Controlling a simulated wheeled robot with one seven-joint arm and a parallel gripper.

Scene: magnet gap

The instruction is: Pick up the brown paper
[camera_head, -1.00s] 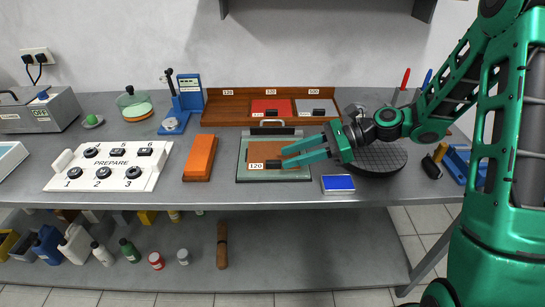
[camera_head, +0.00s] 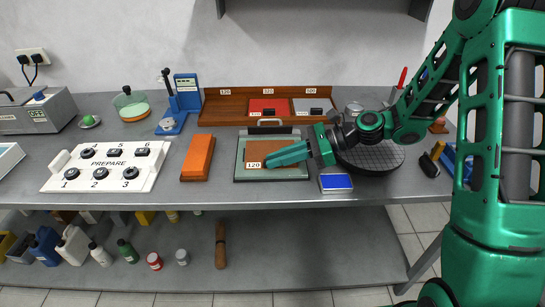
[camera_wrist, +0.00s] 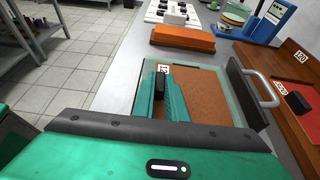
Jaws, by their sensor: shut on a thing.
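The brown paper (camera_head: 258,163) lies flat on a glass-like plate (camera_head: 240,171) with a metal clamp bar and handle at its back edge. It carries a "120" label and a black grip block. In the wrist view the brown paper (camera_wrist: 203,92) lies beyond my fingers, and the black block (camera_wrist: 159,84) sits between them. My gripper (camera_head: 268,163) reaches in from the right, low over the paper's front part, and is shut on the paper's black block. In the wrist view my gripper (camera_wrist: 161,90) hides part of the paper's near side.
A wooden rack (camera_head: 240,107) behind holds a red sheet (camera_head: 260,105) and a grey sheet (camera_head: 305,105). An orange block (camera_head: 197,158) stands to the left, a blue pad (camera_head: 335,182) at the front right, a round dark plate (camera_head: 385,157) under my arm. Bare bench lies between block and plate.

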